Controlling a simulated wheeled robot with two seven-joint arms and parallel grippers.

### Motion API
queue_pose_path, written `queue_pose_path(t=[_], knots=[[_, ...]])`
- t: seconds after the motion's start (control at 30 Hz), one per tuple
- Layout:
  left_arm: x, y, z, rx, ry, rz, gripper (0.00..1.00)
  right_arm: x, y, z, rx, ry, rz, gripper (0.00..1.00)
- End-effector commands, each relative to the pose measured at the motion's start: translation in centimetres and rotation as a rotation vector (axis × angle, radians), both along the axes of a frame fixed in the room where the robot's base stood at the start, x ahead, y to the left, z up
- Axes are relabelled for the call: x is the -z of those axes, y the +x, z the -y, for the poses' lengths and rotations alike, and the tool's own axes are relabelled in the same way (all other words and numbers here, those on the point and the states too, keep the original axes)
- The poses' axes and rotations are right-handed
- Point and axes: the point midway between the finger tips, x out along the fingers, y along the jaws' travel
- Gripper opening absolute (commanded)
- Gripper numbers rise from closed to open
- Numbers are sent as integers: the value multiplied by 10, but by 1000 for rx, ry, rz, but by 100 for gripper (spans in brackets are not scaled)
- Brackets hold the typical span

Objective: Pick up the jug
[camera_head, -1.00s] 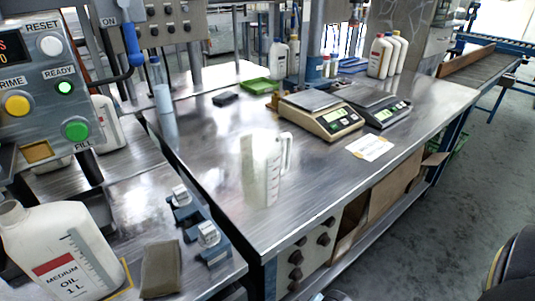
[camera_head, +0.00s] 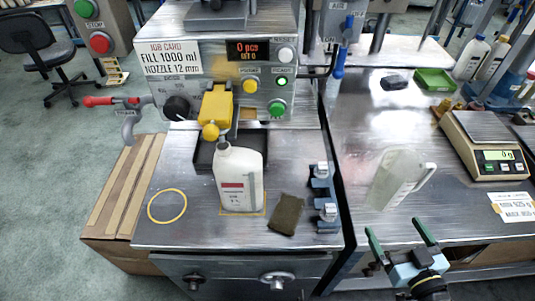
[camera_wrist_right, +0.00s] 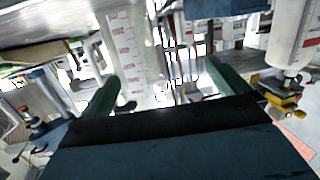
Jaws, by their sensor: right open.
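The jug (camera_head: 393,180) is a clear, see-through measuring jug with a handle on its right side. It stands on the metal table to the right of the filling station. My right gripper (camera_head: 397,230) is in front of the jug, near the table's front edge, with its two green fingers apart and nothing between them. In the right wrist view a clear walled vessel with red marks, seemingly the jug (camera_wrist_right: 132,48), shows beyond the open fingers (camera_wrist_right: 165,88). My left gripper is not in view.
A white oil bottle (camera_head: 238,178) stands on the filling station, beside a brown cloth (camera_head: 286,214) and a blue clamp fixture (camera_head: 322,190). A scale (camera_head: 488,150) and a paper card (camera_head: 513,207) lie right of the jug. A green tray (camera_head: 434,79) is behind.

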Motion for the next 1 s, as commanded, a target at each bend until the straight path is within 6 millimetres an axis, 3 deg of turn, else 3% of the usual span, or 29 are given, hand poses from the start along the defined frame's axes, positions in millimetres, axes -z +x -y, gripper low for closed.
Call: queue_pose_path(t=[0.1, 0.27, 0.37, 0.7, 1.0], knots=[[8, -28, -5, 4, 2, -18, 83, -12, 2, 24, 64, 1, 80, 100], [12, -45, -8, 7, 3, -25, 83, -19, 4, 40, 114, 1, 136, 100], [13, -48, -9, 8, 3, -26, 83, -21, 14, 42, 122, 2, 150, 100], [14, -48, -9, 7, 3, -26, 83, -21, 72, 35, 121, 3, 148, 100], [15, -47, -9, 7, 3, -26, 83, -21, 95, 33, 120, 2, 147, 100]])
